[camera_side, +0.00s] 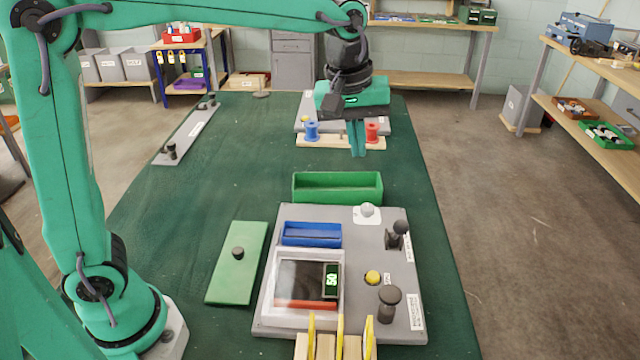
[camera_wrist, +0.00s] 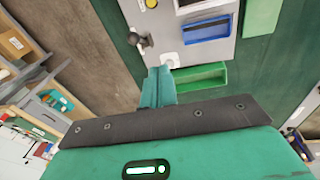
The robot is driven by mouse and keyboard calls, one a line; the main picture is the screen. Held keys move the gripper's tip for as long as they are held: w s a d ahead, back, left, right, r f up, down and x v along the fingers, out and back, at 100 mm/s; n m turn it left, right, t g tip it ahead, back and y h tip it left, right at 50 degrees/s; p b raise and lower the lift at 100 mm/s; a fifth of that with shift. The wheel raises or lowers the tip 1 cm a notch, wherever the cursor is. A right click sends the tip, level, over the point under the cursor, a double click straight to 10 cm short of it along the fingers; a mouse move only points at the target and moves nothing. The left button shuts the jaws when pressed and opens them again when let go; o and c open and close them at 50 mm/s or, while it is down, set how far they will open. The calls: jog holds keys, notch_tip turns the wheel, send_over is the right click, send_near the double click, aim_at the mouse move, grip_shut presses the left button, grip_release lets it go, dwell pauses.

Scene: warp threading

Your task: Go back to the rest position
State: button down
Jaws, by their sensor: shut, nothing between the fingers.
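My gripper (camera_side: 357,138) is shut and empty, pointing down above the far part of the green table. In the side view its fingers overlap the wooden strip that carries a blue spool (camera_side: 311,131) and a red spool (camera_side: 372,132); I cannot tell how high it is above them. In the wrist view my closed fingers (camera_wrist: 158,88) show against the green tray (camera_wrist: 203,78), with the grey panel (camera_wrist: 168,36) beyond.
A green tray (camera_side: 337,187), a grey panel (camera_side: 390,265) with knobs and a blue tray (camera_side: 311,234), and a green lid (camera_side: 236,262) occupy the near table. A grey rail (camera_side: 187,135) lies at the left edge. The table (camera_side: 240,160) is bare around mid-left.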

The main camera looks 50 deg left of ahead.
jog(key=s+a+f+m+t, duration=0.1)
jog(key=s+a+m, duration=0.3)
jog(key=s, duration=0.6)
jog(key=s+a+f+m+t, duration=0.2)
jog(key=s+a+m, duration=0.2)
jog(key=s+a, duration=0.3)
jog(key=s, duration=0.3)
jog(key=shift+f+t, duration=0.3)
jog(key=shift+f, duration=0.05)
